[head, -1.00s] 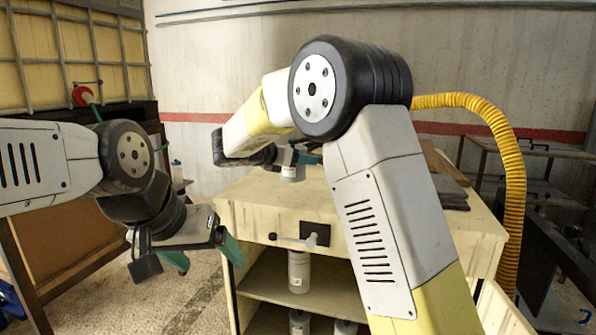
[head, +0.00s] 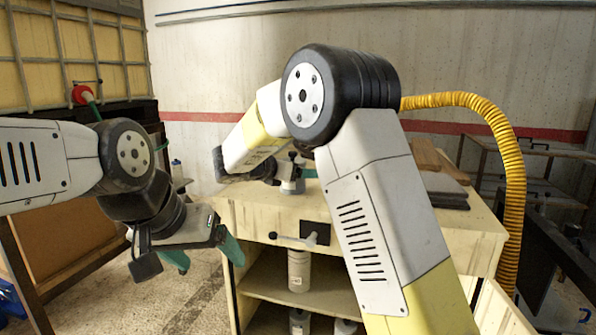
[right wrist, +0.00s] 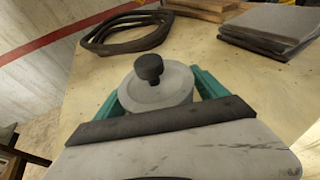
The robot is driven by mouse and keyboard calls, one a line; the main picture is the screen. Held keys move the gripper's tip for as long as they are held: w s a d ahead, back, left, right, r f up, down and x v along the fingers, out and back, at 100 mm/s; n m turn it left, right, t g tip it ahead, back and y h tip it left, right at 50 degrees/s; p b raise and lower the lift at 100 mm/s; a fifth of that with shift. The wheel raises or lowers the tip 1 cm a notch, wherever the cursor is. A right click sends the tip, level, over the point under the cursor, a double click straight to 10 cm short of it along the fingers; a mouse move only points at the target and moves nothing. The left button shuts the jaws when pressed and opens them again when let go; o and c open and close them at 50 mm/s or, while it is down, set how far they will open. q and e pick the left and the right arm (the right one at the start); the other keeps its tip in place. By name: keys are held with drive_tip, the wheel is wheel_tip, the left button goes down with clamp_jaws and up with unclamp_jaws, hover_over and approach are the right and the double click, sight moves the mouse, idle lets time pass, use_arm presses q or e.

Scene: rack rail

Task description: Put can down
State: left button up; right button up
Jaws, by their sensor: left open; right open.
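A pale grey can (right wrist: 157,88) with a black knob on its lid appears upright on the wooden bench top (right wrist: 240,70) in the right wrist view. The teal fingers of my right gripper (right wrist: 160,98) are on either side of it, open; the dark gripper edge hides its lower near side. In the head view the can (head: 292,187) is at the bench's back left, with my right gripper (head: 293,176) around it, partly hidden by my arm. My left gripper (head: 203,256) is open and empty, left of the bench.
Dark rings (right wrist: 125,33) and a stack of dark flat pads (right wrist: 270,32) lie on the bench beyond the can. Wooden boards (right wrist: 205,8) lie at the back. The bench top near the can is clear.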

drive_tip(key=shift+r, duration=0.25)
drive_tip(key=v, duration=1.2)
